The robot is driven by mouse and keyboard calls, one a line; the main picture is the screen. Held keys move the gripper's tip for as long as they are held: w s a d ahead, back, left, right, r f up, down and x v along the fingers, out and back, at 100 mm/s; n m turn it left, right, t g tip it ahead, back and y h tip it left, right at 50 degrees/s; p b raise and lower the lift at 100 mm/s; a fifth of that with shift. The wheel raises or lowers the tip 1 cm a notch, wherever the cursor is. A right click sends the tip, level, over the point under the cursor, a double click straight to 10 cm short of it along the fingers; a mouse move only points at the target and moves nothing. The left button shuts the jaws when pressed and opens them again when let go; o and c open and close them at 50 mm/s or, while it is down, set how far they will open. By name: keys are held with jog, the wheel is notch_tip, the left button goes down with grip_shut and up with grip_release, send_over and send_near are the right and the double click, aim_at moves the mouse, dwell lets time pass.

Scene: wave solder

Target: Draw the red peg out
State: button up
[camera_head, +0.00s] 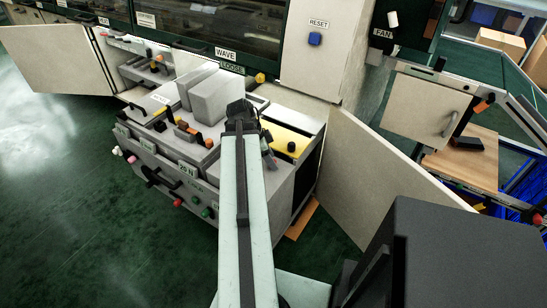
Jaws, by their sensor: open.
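Small red parts show on the grey machine unit (230,205) in the middle. A pinkish-red knob-like piece (132,159) sticks out at its left side, and a darker red round piece (179,202) sits low on its front. I cannot tell which of them is the peg. My gripper (241,108), dark, at the far end of my pale arm, is over the top of the unit, right of the grey blocks. It is open and apart from both red pieces. My arm hides part of the unit's front and top.
Two upright grey blocks (210,95) stand on the unit, with orange and black clamps (188,130) before them. Open cabinet doors stand at left (58,60) and right (385,180). A wooden-topped surface (462,165) is at right. Green floor at left is clear.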

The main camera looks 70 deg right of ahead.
aim_at(264, 169)
jog(key=p+v, duration=0.4)
jog(key=v, duration=0.2)
jog(key=shift+p, duration=0.35)
jog(key=shift+a, duration=0.1)
jog(key=w+a+r+n+t+h+p, duration=0.1)
jog(key=w+a+r+n+p, duration=0.25)
jog(key=w+a, duration=0.85)
jog(key=w+a+r+n+t+p, duration=0.1)
jog(key=w+a+r+n+p, duration=0.45)
jog(key=w, duration=0.95)
jog(key=w+a+n+y, duration=0.1)
jog(key=w+a+n, duration=0.2)
jog(key=a+n, duration=0.4)
jog(key=w+a+n+t+y+p, duration=0.1)
jog(key=w+a+n, duration=0.2)
jog(key=a+n, duration=0.4)
jog(key=w+a+n+y+p, duration=0.1)
jog(key=w+a+n, duration=0.2)
jog(key=a, duration=1.8)
jog(key=n, duration=0.4)
jog(key=shift+a+r+t, duration=0.2)
jog(key=shift+r+t, duration=0.05)
jog(key=shift+t, duration=0.15)
